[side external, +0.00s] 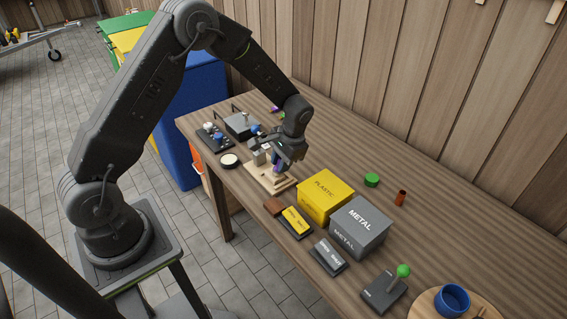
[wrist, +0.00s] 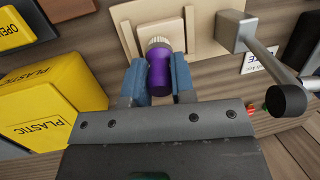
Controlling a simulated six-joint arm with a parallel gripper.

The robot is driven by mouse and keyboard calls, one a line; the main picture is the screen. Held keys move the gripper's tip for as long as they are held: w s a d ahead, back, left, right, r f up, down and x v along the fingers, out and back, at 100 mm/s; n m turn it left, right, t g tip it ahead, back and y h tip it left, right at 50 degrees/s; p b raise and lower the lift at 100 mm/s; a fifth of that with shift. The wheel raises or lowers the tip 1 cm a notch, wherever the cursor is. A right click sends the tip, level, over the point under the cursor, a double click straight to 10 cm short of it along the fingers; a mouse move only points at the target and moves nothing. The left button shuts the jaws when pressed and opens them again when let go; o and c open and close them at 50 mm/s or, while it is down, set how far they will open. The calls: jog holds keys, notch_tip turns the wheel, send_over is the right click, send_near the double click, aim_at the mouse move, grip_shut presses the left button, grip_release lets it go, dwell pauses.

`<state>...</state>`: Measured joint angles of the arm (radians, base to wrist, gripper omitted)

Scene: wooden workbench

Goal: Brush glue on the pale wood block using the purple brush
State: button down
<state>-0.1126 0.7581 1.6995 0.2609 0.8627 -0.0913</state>
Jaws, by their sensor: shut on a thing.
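My gripper (wrist: 158,84) is shut on the purple brush (wrist: 158,70), with one blue finger on each side of its handle. The brush's light ribbed collar (wrist: 155,43) points toward a pale wood piece (wrist: 205,45) in the wrist view. The bristles are hidden, so I cannot tell whether they touch the wood. In the side view my gripper (side external: 281,165) is low over the pale wood (side external: 270,186) on the bench. I cannot clearly separate the block from the board there, and no glue can be made out.
A grey crank (wrist: 250,38) stands close right of the gripper in the wrist view. A yellow PLASTIC box (side external: 325,197) and a grey METAL box (side external: 359,227) stand to the right in the side view. A round black-rimmed dish (side external: 228,160) lies left of the wood.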

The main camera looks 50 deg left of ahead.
jog(key=shift+a, duration=1.05)
jog(key=shift+d, duration=1.6)
jog(key=shift+a, duration=1.6)
jog(key=shift+d+r, duration=0.1)
jog(key=shift+d, duration=1.5)
jog(key=shift+r, duration=0.1)
jog(key=shift+r, duration=2.9)
